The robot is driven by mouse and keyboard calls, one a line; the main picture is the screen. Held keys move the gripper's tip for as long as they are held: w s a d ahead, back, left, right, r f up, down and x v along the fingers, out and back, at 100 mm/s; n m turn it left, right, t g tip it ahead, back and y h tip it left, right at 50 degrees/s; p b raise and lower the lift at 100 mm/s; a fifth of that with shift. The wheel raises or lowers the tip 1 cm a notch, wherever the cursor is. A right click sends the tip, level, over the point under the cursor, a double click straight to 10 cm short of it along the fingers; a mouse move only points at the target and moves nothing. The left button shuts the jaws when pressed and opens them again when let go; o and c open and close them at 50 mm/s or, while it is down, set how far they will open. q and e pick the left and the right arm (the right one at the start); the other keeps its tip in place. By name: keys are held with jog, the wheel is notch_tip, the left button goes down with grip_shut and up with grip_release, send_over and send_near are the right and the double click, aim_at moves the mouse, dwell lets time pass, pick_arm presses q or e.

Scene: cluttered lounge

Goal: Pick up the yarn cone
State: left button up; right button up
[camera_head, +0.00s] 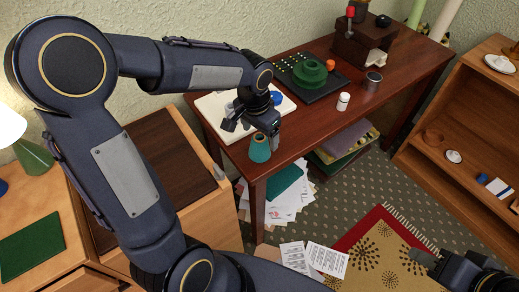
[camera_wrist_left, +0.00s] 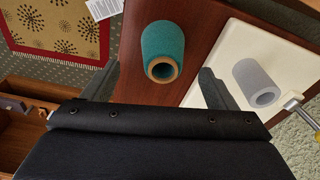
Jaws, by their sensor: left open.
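My left gripper (camera_head: 252,133) is open just above and behind the cone. In the left wrist view its fingers (camera_wrist_left: 160,82) stand on either side, the cone lying beyond and between them, apparently untouched. My right gripper (camera_head: 428,260) shows only partly at the lower right, away from the table; its jaw opening is unclear.
A grey hollow cylinder (camera_wrist_left: 255,80) lies beside the cone over a white board (camera_wrist_left: 270,45). A green coil on a dark mat (camera_head: 325,88), a white bottle (camera_head: 343,102) and a dark can (camera_head: 372,80) stand farther back. Papers (camera_head: 285,208) lie below the table.

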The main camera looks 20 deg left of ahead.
pick_arm(q)
jog(key=f, duration=0.5)
jog(key=shift+w+f, duration=0.35)
jog(key=c, duration=1.1)
